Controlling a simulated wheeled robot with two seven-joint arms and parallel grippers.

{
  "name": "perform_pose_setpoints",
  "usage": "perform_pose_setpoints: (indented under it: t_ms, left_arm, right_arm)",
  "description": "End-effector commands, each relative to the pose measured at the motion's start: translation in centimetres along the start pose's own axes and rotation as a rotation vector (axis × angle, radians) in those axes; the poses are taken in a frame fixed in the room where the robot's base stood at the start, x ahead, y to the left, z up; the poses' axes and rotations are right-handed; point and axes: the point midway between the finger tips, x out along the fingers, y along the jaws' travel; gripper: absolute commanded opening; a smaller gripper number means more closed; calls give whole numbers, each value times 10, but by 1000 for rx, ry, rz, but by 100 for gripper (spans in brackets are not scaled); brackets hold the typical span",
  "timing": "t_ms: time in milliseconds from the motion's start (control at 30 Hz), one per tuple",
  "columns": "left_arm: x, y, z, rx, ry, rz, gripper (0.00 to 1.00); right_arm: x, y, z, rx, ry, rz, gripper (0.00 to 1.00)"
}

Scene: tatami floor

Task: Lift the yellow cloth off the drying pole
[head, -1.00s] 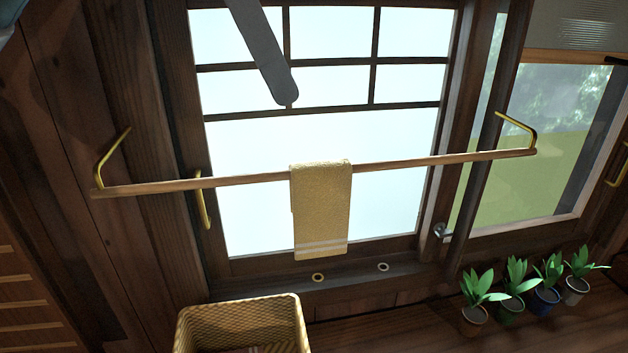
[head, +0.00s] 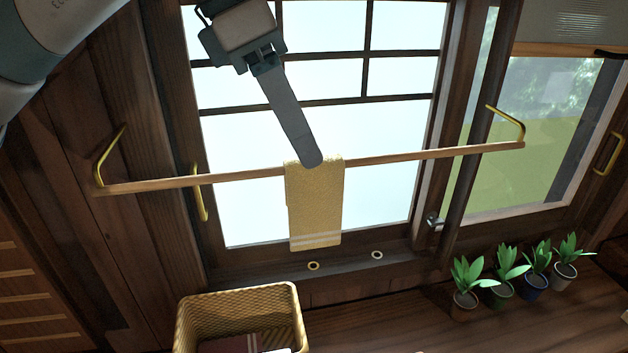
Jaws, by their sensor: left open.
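The yellow cloth (head: 314,212) hangs folded over the wooden drying pole (head: 410,157), near its middle, in front of the window. It has pale stripes near its lower edge. My left gripper (head: 312,160) reaches down from the top. Its finger tip overlaps the top edge of the cloth in the picture; I cannot tell whether it touches. Only one finger shows clearly, so the other is hidden. The gripper is open and the cloth still hangs on the pole. My right gripper is not in view.
Brass brackets (head: 108,155) hold the pole at both ends. A wicker basket (head: 240,302) with folded items inside stands below the pole. Several potted plants (head: 503,277) line the ledge at right. Two small rings (head: 313,266) show on the sill.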

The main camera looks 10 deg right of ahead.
Motion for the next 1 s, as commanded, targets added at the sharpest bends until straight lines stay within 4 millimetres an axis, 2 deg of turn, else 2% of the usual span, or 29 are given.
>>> perform_pose_setpoints:
  t_ms: [133,333,767,1000]
  left_arm:
    - [19,0,1,1,1,-2,45]
    - [39,0,0,0,0,-2,45]
    - [43,0,0,0,0,-1,45]
    - [58,5,1,0,1,-2,45]
  right_arm:
    - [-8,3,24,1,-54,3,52]
    - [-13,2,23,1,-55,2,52]
    - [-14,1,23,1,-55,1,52]
    - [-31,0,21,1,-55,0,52]
